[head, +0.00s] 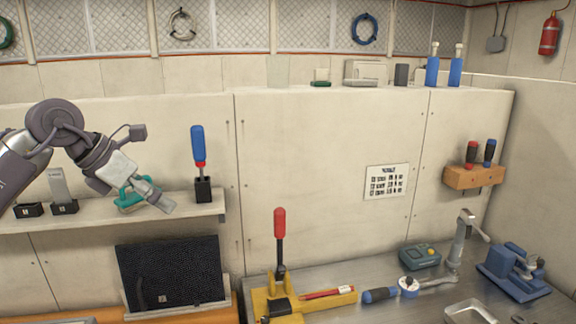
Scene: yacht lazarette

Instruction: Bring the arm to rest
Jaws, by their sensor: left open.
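My left arm comes in from the left, and its left gripper (160,200) points down and to the right in front of the left wall shelf (120,222). The gripper is open, and I see nothing held in it. A teal object (127,205) on the shelf is partly hidden behind the gripper. I cannot tell whether they touch. My right arm and gripper are not in view.
A blue-handled tool (198,145) stands in a black holder right of the gripper. Below is a black ribbed panel (170,272). The metal bench (400,300) holds a yellow fixture with a red-handled lever (280,225) and a blue vise (512,270). The middle wall is mostly clear.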

